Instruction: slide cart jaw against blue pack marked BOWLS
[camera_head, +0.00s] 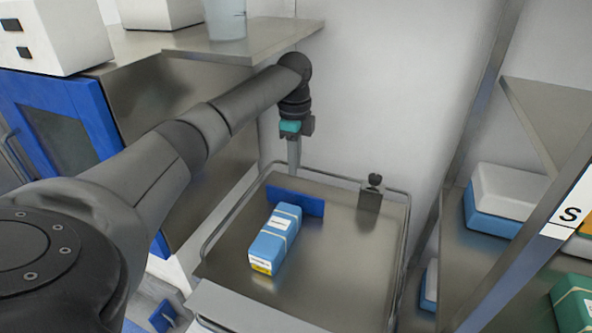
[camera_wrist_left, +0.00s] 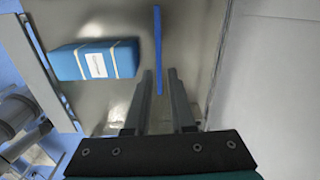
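The blue pack (camera_head: 275,240) lies on the metal cart top (camera_head: 345,262), with tan bands and a white label too small to read. It also shows in the left wrist view (camera_wrist_left: 95,62). An upright blue plate (camera_head: 296,198), which looks like the cart jaw, stands just behind the pack. In the left wrist view the plate (camera_wrist_left: 157,45) is a thin strip, apart from the pack. My left gripper (camera_head: 294,170) points down near the plate's far side. Its fingers (camera_wrist_left: 159,72) are open, with the plate's end between them and gaps showing. My right gripper is out of view.
A metal block with a black knob (camera_head: 371,192) stands at the cart's back right. A rail (camera_head: 405,235) edges the cart. A shelf rack with packs (camera_head: 508,190) stands right. A steel counter (camera_head: 245,42) overhangs at the back left.

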